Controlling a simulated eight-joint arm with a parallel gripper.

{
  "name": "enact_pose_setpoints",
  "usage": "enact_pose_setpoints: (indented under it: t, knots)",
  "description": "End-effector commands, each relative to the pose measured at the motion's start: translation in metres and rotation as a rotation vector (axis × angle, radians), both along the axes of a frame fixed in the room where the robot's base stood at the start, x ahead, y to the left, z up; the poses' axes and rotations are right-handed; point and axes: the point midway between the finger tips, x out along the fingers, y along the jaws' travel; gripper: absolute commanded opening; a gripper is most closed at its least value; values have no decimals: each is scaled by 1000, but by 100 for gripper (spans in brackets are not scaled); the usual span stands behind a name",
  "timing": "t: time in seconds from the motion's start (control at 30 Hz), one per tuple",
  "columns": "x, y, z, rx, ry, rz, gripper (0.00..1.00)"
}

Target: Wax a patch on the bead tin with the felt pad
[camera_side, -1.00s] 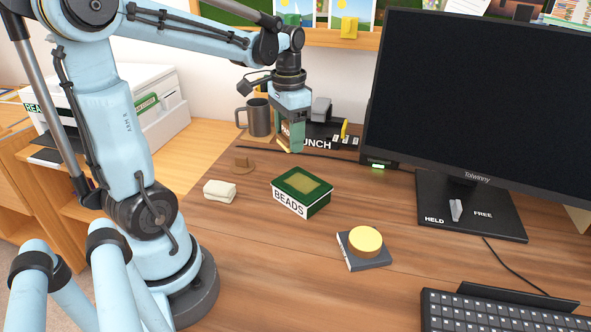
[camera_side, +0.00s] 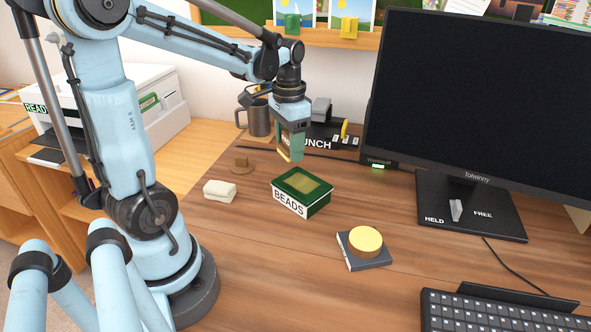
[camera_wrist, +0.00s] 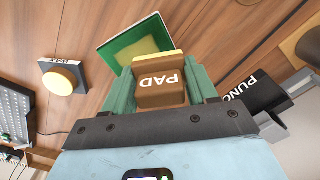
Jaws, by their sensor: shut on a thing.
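The bead tin (camera_side: 302,192) is a green and white box marked BEADS on the wooden desk, with a tan patch on its green lid. In the wrist view the tin (camera_wrist: 118,47) shows beyond the pad. My gripper (camera_side: 291,150) is shut on the felt pad (camera_wrist: 160,84), a brown block marked PAD with a yellowish face. I hold it in the air above and behind the tin, apart from the lid. A round yellow-topped tin (camera_side: 365,241), perhaps the wax, sits on a dark square base to the right; it also shows in the wrist view (camera_wrist: 62,78).
A mug (camera_side: 257,118) and a black punch (camera_side: 325,135) stand behind. The monitor (camera_side: 480,100) and keyboard (camera_side: 505,315) are at right. The front desk is clear.

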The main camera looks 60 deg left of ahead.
Motion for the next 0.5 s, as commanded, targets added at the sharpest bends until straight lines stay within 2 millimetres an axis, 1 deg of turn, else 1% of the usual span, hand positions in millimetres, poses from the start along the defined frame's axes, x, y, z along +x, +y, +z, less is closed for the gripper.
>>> enact_pose_setpoints:
  t: [0.5]
  knots:
    - [0, 0, -48, 0, 0, 0, 24]
